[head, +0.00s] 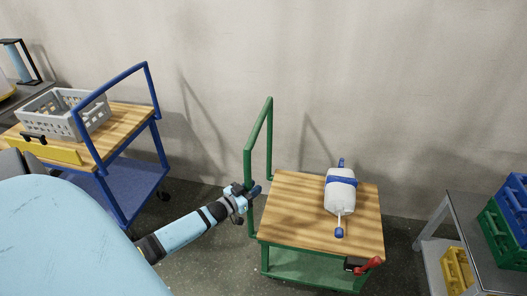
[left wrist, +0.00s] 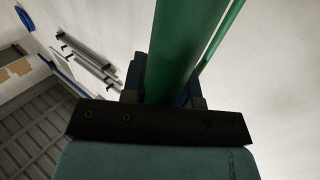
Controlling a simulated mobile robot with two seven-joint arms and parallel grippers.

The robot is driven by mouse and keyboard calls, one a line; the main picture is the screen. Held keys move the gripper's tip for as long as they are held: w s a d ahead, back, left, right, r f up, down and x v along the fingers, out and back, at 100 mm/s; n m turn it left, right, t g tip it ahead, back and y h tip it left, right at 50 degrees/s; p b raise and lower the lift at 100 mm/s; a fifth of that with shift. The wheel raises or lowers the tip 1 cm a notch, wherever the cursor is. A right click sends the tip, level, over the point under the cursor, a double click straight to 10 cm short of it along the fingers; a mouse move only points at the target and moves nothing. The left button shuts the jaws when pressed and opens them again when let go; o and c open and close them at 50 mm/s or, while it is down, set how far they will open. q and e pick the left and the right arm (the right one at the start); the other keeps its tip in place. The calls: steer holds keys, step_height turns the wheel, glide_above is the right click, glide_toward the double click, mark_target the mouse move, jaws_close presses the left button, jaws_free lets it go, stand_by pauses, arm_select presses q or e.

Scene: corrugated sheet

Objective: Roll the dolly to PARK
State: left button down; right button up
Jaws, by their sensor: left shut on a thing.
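The dolly with a green frame and wooden top (head: 290,215) stands right of centre in the head view. Its green push handle (head: 269,135) rises at its left side. My left gripper (head: 250,190) is shut on the handle's near upright. The left wrist view shows the green bar (left wrist: 185,50) running between the fingers. A white container with blue bands (head: 340,195) lies on the wooden top. A red lever (head: 370,264) sticks out at the dolly's front right corner. No PARK marking is visible. My right gripper is not in view.
A blue cart (head: 135,150) carrying a grey crate (head: 42,118) stands at the left. A grey table (head: 465,215) with green and blue crates is at the right, with a yellow crate (head: 456,268) below. A wall (head: 350,70) runs close behind the dolly.

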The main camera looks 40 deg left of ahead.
arm_select(q)
steer(key=shift+s+a, duration=0.15)
steer(key=shift+a, duration=0.15)
steer(key=c, duration=1.3)
jaws_free()
steer(key=o, duration=0.4)
steer(key=shift+s+a, duration=0.15)
steer(key=s, duration=0.9)
steer(key=s+p, duration=0.1)
steer(key=s, duration=0.3)
steer(key=shift+s+a, duration=0.4)
